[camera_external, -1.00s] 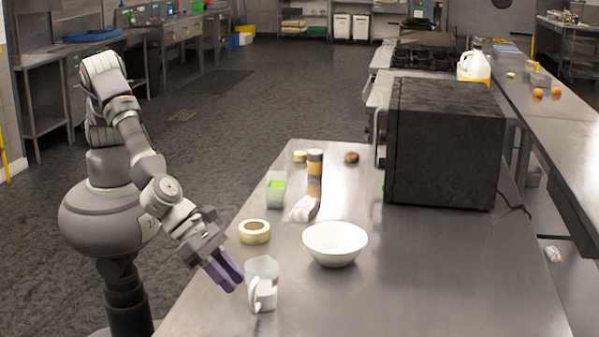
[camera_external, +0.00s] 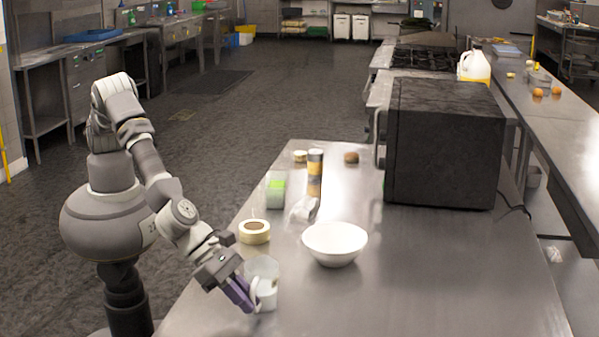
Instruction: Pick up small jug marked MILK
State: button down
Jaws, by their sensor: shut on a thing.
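A small translucent jug (camera_external: 262,268) with a white lower part stands upright near the left edge of the steel table. No MILK lettering can be read at this size. My gripper (camera_external: 250,298) has purple fingers and is at the jug's near left side, shut on the jug at its handle. The fingers hide part of the handle and the lower left of the jug. The jug appears to rest on the table.
A white bowl (camera_external: 335,244) stands right of the jug. Behind it are a round tape-like roll (camera_external: 254,231), a green-filled container (camera_external: 276,190), a crumpled white item (camera_external: 303,209) and a tall canister (camera_external: 315,172). A black microwave (camera_external: 445,143) stands farther back. The front right of the table is clear.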

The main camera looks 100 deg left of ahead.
jog(key=shift+r, duration=0.15)
jog(key=shift+r+p, duration=0.9)
jog(key=shift+r, duration=0.55)
jog(key=s+a+r+b, duration=0.1)
jog(key=s+a+b, duration=0.4)
jog(key=s+a, duration=0.4)
jog(key=shift+s+a+r+b, duration=0.25)
jog(key=shift+s+r+b, duration=0.15)
jog(key=shift+s, duration=1.45)
